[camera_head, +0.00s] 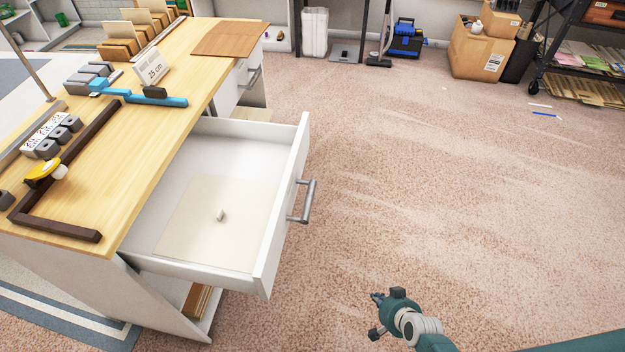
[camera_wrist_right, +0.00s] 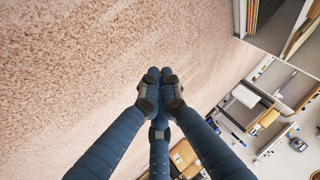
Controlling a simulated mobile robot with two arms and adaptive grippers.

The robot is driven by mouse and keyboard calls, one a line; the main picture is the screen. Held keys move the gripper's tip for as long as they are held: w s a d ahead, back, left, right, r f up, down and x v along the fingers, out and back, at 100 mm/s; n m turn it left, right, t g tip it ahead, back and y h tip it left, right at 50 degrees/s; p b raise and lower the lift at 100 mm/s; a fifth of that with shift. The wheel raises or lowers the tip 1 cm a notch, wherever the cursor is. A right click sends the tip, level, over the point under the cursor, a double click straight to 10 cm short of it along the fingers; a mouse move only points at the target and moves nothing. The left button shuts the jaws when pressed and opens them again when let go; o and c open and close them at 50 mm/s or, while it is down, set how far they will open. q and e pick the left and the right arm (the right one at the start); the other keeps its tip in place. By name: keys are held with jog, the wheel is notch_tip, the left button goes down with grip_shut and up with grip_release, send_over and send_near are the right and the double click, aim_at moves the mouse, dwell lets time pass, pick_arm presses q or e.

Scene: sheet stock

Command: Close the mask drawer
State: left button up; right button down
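A white drawer (camera_head: 283,205) stands pulled far out from the wooden-topped bench in the head view. Its grey bar handle (camera_head: 306,201) is on the front panel, facing right. My left gripper is not in view.
The bench top (camera_head: 150,130) holds a dark L-shaped bar, grey blocks, a blue tool and a "25 cm" sign. Another drawer front with a handle (camera_head: 250,77) is farther along. Open carpet (camera_head: 450,180) lies right of the drawer. Cardboard boxes (camera_head: 482,48) stand at the back.

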aim_at(304, 149)
jog(key=w+a+r+m+t+y+b, duration=0.1)
jog(key=w+r+m+t+b, duration=0.2)
jog(key=w, duration=0.4)
jog(key=w+a+r+t+y+b, duration=0.1)
jog(key=w+r+b, duration=0.2)
jog(key=w+r, duration=0.3)
jog(key=w+a+r+m+t+y+b, duration=0.2)
jog(key=w+a+r+y+b, duration=0.15)
jog(key=r, duration=0.75)
jog(key=w+a+r+m+t+y+b, duration=0.25)
jog(key=w+r+b, duration=0.2)
jog(key=r, duration=0.75)
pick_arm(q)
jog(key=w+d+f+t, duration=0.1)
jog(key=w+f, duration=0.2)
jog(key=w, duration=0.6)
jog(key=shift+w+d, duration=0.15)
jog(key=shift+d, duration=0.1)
pick_arm(e)
jog(key=shift+n+h, duration=0.3)
jog(key=shift+n, duration=0.15)
jog(key=shift+w+a, duration=4.5)
jog(key=shift+w, duration=0.05)
jog(key=shift+a, duration=0.1)
